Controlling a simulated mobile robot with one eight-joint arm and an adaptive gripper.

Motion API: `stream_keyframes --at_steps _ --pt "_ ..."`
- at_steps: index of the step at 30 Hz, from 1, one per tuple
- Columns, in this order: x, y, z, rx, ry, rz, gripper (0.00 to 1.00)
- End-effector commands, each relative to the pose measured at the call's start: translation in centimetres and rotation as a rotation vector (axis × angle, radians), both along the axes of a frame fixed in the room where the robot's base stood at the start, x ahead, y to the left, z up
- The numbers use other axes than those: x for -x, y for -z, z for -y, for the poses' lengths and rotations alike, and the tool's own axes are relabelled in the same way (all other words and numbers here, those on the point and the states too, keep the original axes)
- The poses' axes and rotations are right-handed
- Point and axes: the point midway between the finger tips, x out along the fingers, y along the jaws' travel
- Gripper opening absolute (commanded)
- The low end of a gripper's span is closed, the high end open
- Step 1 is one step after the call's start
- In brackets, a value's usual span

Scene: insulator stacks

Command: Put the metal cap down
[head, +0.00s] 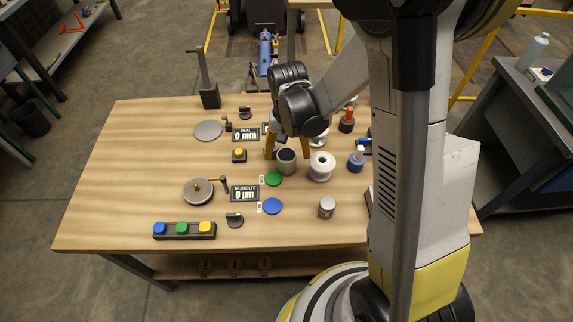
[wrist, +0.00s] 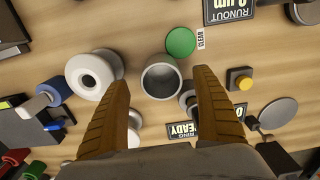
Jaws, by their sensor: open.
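The metal cap (head: 286,163) is a grey hollow cylinder, upright with its open end up, and appears to stand on the wooden table (head: 130,180). It also shows in the wrist view (wrist: 161,93), just beyond and between my fingertips. My gripper (head: 287,152) is open, with one orange-brown finger on each side of the cap. In the wrist view my gripper (wrist: 162,79) shows a gap between each finger and the cap. The cap's underside is hidden.
A white spool (head: 321,166) stands close to the right of the cap. A green disc (head: 274,179) and a blue disc (head: 272,206) lie in front. A yellow button (head: 239,155) and displays (head: 244,193) are to the left. The table's left end is clear.

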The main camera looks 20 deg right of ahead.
Motion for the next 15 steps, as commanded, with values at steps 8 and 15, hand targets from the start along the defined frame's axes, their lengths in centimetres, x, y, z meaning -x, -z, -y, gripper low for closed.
stream_keyframes --at_steps 8,15 --pt "0.1 3.7 -0.3 0.0 0.0 0.0 0.78" --pt "0.1 3.6 -0.2 0.0 0.0 0.0 0.57"
